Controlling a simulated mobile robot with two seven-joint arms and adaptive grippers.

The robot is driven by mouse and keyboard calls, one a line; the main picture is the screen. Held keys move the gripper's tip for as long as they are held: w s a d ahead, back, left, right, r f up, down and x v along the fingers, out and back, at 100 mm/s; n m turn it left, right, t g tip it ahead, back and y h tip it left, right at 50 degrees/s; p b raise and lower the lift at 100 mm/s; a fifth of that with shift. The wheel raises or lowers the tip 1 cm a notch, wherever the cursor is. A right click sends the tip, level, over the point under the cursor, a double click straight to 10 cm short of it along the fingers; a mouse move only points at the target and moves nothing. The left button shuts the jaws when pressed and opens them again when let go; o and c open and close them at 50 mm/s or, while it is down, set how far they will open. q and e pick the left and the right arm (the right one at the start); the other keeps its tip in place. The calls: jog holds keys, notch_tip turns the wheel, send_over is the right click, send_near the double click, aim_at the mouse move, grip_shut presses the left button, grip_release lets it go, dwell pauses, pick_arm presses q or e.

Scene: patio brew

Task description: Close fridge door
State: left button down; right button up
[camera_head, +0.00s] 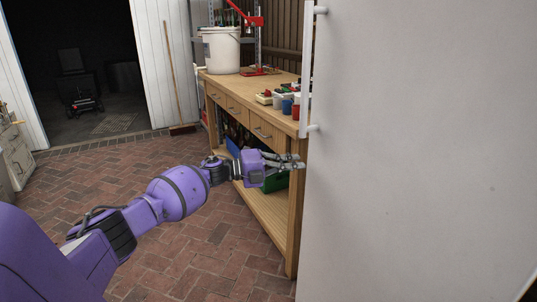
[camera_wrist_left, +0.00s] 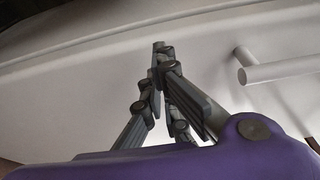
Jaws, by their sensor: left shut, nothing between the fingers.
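The fridge door (camera_head: 425,150) is a large white panel that fills the right side of the head view. Its white bar handle (camera_head: 308,70) runs upright along the door's left edge. My left gripper (camera_head: 300,163) is shut and empty, beside the door's left edge just below the handle's lower end. In the left wrist view, my left gripper's fingers (camera_wrist_left: 162,58) are together in front of the white door surface (camera_wrist_left: 90,95), and the handle (camera_wrist_left: 280,70) is to their right. I cannot tell whether the fingers touch the door. My right gripper is not in view.
A wooden workbench (camera_head: 292,205) with drawers stands behind my left gripper. It bears a white bucket (camera_head: 221,50), a red tool stand and small coloured containers. A broom (camera_head: 174,75) leans by the dark doorway. The brick floor (camera_head: 95,185) at the left is clear.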

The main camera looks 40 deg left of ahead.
pick_arm(q)
jog(key=a+b, duration=0.4)
jog(key=a, duration=0.6)
jog(key=shift+a, duration=0.25)
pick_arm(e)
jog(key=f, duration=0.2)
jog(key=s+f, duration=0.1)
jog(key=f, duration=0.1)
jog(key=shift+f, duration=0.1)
